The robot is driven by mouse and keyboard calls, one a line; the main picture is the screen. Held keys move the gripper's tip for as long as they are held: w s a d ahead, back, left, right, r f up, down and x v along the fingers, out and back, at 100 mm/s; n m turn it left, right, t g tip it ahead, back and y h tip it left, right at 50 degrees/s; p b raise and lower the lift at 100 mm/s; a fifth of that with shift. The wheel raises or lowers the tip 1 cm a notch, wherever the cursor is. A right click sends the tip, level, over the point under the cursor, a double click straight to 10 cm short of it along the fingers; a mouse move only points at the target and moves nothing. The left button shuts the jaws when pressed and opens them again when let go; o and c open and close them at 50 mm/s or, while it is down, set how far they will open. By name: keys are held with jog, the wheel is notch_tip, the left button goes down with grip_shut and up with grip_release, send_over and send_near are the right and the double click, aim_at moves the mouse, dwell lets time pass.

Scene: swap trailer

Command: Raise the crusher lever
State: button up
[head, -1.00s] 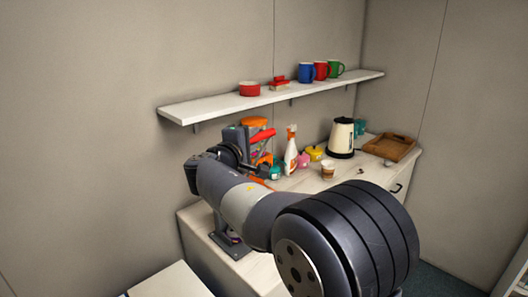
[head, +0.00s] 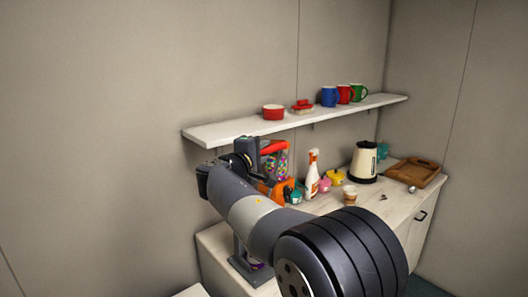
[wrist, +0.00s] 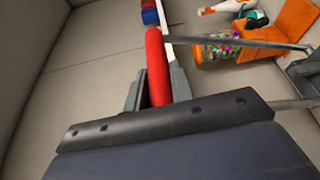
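The crusher (head: 246,268) stands on the near end of the counter, with its dark base plate and post partly hidden behind my arm. Its lever has a red handle (head: 275,147), raised above the counter near the shelf's level. In the wrist view the red handle (wrist: 156,65) lies between my two fingers, with a grey metal bar running off to the right. My gripper (wrist: 157,90) appears shut around the handle. In the head view my gripper (head: 252,152) is at the handle, mostly hidden by my wrist.
An orange candy dispenser (head: 272,189) stands just behind the crusher. A spray bottle (head: 312,175), cup (head: 350,197), kettle (head: 364,162) and wooden tray (head: 413,172) stand farther along the counter. A wall shelf (head: 230,132) with mugs hangs above.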

jog(key=o, duration=0.4)
jog(key=shift+w+a, duration=0.15)
jog(key=shift+o, duration=0.2)
jog(key=b+v, duration=0.3)
jog(key=v, duration=0.7)
jog(key=shift+s+b, duration=0.3)
jog(key=shift+s, duration=0.05)
jog(key=shift+w+a, duration=0.1)
